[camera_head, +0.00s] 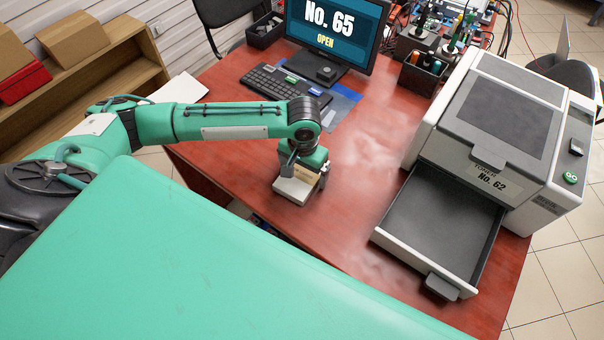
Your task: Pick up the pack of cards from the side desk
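My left gripper (302,174) hangs over the near left part of the red-brown desk (352,168), pointing down. A small pale, boxy thing (294,190), which looks like the pack of cards, sits between its fingers, and the gripper looks shut on it. The gripper hides part of it, and its print is too small to read. Whether it touches the desk top is hard to tell. My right gripper is not in view. No other pack of cards shows.
A grey machine (505,120) marked No. 62 stands at the right with its empty drawer (440,225) pulled out. A keyboard (285,85), a monitor (335,25) and a dark holder (422,72) stand at the back. The desk's middle is clear. Wooden shelves (90,75) stand at the left.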

